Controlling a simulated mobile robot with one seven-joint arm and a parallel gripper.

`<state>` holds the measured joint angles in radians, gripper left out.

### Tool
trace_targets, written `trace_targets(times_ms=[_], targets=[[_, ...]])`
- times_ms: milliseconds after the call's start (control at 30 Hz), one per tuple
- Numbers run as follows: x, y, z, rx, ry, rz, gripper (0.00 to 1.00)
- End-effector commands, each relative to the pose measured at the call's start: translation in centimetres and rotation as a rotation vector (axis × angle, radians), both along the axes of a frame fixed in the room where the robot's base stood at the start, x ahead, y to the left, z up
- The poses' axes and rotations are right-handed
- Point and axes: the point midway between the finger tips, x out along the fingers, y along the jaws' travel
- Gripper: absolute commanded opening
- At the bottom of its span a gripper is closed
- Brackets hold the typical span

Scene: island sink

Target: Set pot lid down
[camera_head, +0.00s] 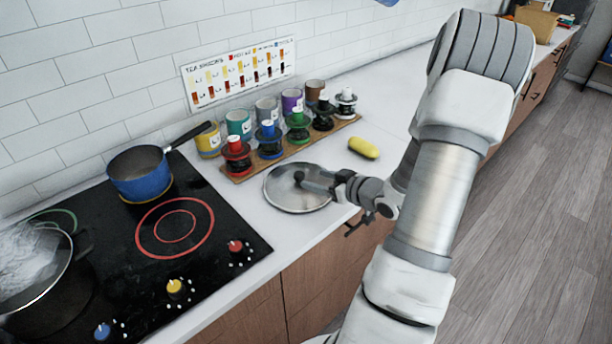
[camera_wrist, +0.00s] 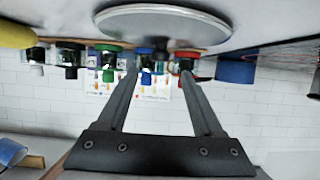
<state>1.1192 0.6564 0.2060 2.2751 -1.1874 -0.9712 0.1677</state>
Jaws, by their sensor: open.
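The pot lid (camera_head: 284,196) is a round silvery disc lying on the white counter between the stovetop and the yellow object. It looks flat there, and its knob is hard to make out beside my gripper. The lid also shows at the top of the upside-down wrist view (camera_wrist: 165,22), seen nearly edge-on. My gripper (camera_head: 303,178) reaches over the lid from the right. In the wrist view my gripper (camera_wrist: 160,70) has its two fingers spread, with nothing seen held between them. Whether the fingertips touch the lid is unclear.
A black stovetop (camera_head: 130,230) lies left, with a blue saucepan (camera_head: 140,180) and a larger pot (camera_head: 40,280). A wooden rack (camera_head: 300,148) of colored jars stands behind the lid. A yellow object (camera_head: 363,147) lies to its right. The counter's front edge is close.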

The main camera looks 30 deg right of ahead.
Motion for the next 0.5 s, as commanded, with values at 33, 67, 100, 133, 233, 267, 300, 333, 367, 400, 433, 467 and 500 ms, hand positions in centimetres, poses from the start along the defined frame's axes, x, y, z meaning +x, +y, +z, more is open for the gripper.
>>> trace_targets(times_ms=[33,67,100,133,233,267,300,333,367,400,433,467,500], targets=[[-0.9,-0.1,0.5,-0.001,0.000,-0.003,0.68],[-1.3,-0.3,0.6,-0.002,0.000,-0.003,0.68],[-1.8,-0.3,0.8,-0.002,0.000,-0.001,0.68],[-2.1,-0.3,0.9,-0.001,0.000,-0.001,0.68],[-2.9,-0.4,1.3,0.000,0.000,-0.001,0.68],[-3.1,-0.4,1.3,0.000,-0.001,-0.001,0.68],[-3.2,-0.4,1.4,0.001,-0.001,0.000,0.68],[-3.3,-0.5,1.4,0.001,-0.001,0.000,0.68],[-3.3,-0.4,1.4,0.001,-0.001,0.000,0.68],[-3.3,-0.4,1.4,0.001,0.000,0.000,0.68],[-3.3,-0.4,1.4,0.001,0.000,0.001,0.68],[-3.3,-0.4,1.4,0.001,0.000,0.001,0.68],[-3.3,-0.4,1.4,0.001,0.000,0.001,0.68]])
